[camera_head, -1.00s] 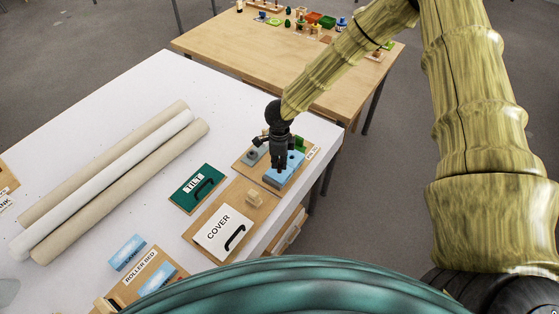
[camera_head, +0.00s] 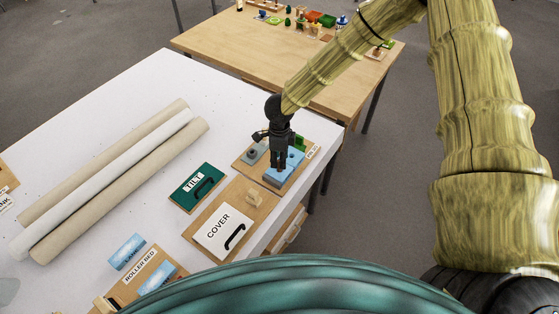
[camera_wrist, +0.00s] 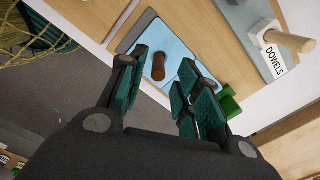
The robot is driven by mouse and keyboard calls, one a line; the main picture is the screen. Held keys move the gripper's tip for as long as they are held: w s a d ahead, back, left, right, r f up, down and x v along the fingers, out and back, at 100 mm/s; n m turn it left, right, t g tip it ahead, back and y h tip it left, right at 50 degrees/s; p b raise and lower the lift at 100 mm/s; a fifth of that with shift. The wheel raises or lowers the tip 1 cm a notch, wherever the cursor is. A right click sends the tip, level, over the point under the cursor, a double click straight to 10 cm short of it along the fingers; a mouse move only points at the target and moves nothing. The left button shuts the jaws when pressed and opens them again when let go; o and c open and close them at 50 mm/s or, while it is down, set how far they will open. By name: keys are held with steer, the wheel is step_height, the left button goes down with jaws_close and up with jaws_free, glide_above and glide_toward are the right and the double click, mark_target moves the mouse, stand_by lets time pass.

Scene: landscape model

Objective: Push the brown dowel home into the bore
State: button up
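The blue block (camera_wrist: 172,45) lies under my gripper in the wrist view; it also shows in the head view (camera_head: 285,174). A reddish-brown peg (camera_wrist: 158,68), which looks like the brown dowel, stands at the block between my fingers. The bore's mouth is not clearly visible. My gripper (camera_wrist: 165,87) is open, its teal-padded fingers apart on either side of the brown peg. In the head view my gripper (camera_head: 277,167) hangs over the block and hides the dowel.
A pale dowel (camera_wrist: 290,40) sticks out of a holder beside the "DOWELS" label (camera_wrist: 274,61). A green piece (camera_wrist: 229,101) lies close to my right finger. The teal TILT panel (camera_head: 197,187) and COVER panel (camera_head: 222,232) lie nearby. The table edge is close on the right.

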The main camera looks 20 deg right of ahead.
step_height(320, 180, up, 10)
stand_by(0.4)
stand_by(0.7)
steer(key=s+d+f+n+t+h, duration=0.2)
steer(key=s+d+f+n+h, duration=0.15)
steer(key=s+f+n, duration=1)
steer(key=s+f+n+g+y, duration=0.1)
steer(key=s+f+n+y, duration=0.3)
steer(key=s, duration=0.8)
steer(key=s+f+n+g, duration=0.1)
steer(key=s+f+n, duration=0.3)
steer(key=s, duration=0.7)
step_height(320, 180, down, 8)
steer(key=n+b, duration=0.1)
steer(key=b, duration=0.8)
steer(key=shift+r+h, duration=0.1)
steer(key=shift+h, duration=0.15)
